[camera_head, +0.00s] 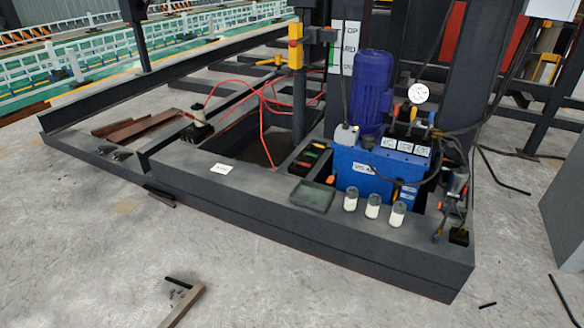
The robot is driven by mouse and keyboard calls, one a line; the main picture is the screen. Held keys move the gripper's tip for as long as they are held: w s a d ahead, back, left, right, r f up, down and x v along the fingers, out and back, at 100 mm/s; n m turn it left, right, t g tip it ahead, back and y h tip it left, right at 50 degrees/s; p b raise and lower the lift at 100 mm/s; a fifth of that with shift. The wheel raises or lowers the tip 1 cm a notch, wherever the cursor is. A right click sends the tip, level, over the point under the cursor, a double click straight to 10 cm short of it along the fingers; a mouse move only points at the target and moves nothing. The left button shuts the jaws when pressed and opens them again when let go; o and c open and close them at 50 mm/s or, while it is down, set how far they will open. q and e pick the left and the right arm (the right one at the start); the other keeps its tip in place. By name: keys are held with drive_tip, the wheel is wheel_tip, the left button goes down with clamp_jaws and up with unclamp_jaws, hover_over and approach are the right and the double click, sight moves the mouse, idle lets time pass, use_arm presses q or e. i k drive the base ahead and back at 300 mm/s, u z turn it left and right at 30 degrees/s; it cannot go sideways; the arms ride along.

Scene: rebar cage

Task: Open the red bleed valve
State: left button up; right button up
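A blue hydraulic power unit (375,172) with an upright blue motor (371,92) stands inside the dark steel frame right of centre. A round white gauge (419,93) sits on top at its right, among small fittings and black hoses. Small orange-red spots show around these fittings and an orange-red piece (331,180) shows at the unit's lower left. They are too small to tell which, if any, is the red bleed valve, or whether it is open. Neither of my grippers is in view.
A wooden piece (184,304) lies on the mostly clear floor. A grey block stands at right.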

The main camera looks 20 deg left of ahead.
sight(302, 164)
drive_tip(key=u, duration=0.7)
drive_tip(key=i, duration=0.75)
drive_tip(key=u, duration=0.65)
drive_tip(key=i, duration=1.15)
drive_tip(key=z, duration=0.75)
drive_tip(key=i, duration=0.3)
drive_tip(key=z, duration=0.15)
